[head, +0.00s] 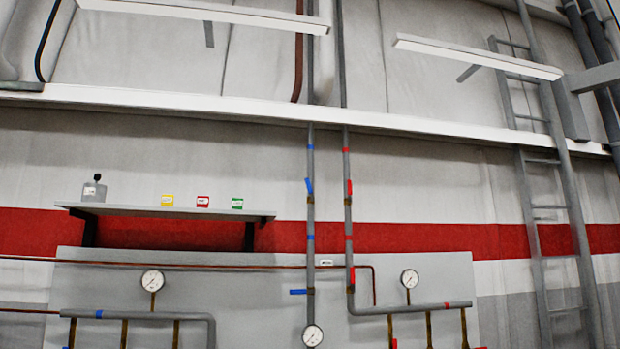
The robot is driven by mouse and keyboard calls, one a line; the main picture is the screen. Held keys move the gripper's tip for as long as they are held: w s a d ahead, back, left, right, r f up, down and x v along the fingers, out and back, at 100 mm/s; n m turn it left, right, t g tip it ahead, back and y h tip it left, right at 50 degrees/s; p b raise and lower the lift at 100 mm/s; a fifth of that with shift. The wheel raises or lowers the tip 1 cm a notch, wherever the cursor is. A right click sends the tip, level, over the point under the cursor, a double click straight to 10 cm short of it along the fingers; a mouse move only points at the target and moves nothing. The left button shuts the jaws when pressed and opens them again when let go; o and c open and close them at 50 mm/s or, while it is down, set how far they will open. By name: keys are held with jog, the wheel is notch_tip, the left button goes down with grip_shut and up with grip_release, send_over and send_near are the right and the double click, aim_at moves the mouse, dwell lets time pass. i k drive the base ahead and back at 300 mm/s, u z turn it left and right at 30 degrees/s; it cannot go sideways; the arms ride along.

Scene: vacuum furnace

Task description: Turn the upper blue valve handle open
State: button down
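The upper blue valve handle (309,186) is on the left one of two vertical grey pipes, a little above the red wall stripe. It is short and slightly tilted, lying nearly along the pipe. A lower blue valve handle (298,292) is on the same pipe further down and sticks out level to the left, across the pipe. My gripper is not in the head view, so its state and its place relative to the handle are not shown.
A red handle (350,187) is on the right pipe (347,215) beside the upper blue one. Round gauges (152,281) are mounted low on the panel. A shelf (170,211) carrying a small grey container (94,190) juts out at left. A ladder (545,215) stands at right.

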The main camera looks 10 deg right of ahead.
aim_at(307, 181)
jog(key=z, duration=1.05)
jog(key=i, duration=1.65)
jog(key=u, duration=0.75)
